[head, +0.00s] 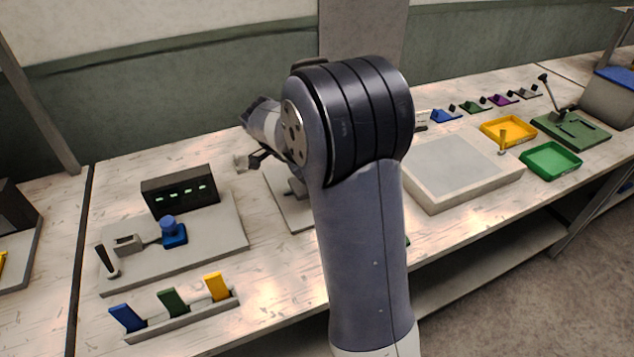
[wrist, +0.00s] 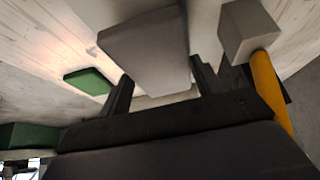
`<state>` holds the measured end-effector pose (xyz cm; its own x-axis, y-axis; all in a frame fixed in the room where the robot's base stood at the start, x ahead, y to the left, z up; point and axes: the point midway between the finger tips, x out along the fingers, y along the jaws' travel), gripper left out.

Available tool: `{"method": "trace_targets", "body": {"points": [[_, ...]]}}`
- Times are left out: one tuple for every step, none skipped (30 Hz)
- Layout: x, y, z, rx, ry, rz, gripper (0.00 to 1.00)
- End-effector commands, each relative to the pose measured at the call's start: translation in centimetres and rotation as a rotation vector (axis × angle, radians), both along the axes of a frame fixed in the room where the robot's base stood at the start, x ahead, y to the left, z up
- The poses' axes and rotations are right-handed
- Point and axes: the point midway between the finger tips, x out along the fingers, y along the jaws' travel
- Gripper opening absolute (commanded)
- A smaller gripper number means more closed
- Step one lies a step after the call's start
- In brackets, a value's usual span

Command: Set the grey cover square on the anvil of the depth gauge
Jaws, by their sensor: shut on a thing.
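My gripper (head: 250,161) is held out above the bench at the back, left of my arm's big joint. It is shut on a small light grey piece (head: 239,163), which I take to be the grey cover. In the wrist view, a smooth grey block (wrist: 146,45) sits between the two dark fingers (wrist: 162,88). A pale plate (head: 285,212) with a grey part on it shows below the gripper, mostly hidden by my arm. I cannot tell for sure whether this is the depth gauge, and its anvil is not clearly seen.
A rack (head: 185,315) holds blue, green and yellow tags in front. Right are a pale slab (head: 460,168), a yellow tray (head: 508,127) and a green tray (head: 550,162).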

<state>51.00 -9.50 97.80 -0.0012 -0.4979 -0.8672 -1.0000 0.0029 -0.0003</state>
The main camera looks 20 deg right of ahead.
Motion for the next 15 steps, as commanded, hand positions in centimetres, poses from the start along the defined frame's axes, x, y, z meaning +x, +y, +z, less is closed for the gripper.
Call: {"method": "trace_targets", "body": {"points": [[-0.1, -0.8, 0.1, -0.001, 0.001, -0.005, 0.35], [-0.1, -1.2, 0.0, -0.001, 0.002, -0.005, 0.35], [-0.1, -0.9, -1.0, 0.0, 0.006, 0.0, 0.35], [-0.1, -0.9, -1.5, 0.0, 0.007, 0.0, 0.35], [-0.1, -0.8, -2.0, 0.0, 0.005, -0.001, 0.35], [-0.1, -0.8, -2.5, 0.0, 0.005, -0.001, 0.35], [-0.1, -0.8, -2.8, 0.0, 0.004, 0.0, 0.35], [-0.1, -0.8, -3.1, 0.0, 0.003, -0.001, 0.35], [-0.1, -0.8, -3.3, 0.0, 0.002, -0.001, 0.35], [-0.1, -0.8, -3.5, 0.0, 0.002, -0.001, 0.35], [-0.1, -0.8, -3.5, 0.0, 0.0, -0.001, 0.35], [0.0, -0.8, -3.5, 0.0, 0.0, -0.001, 0.35], [0.0, -0.8, -3.5, 0.0, 0.0, -0.001, 0.35], [0.0, -0.8, -3.5, 0.0, 0.0, -0.001, 0.35], [0.0, -0.8, -3.5, 0.0, 0.0, -0.001, 0.35]]}}
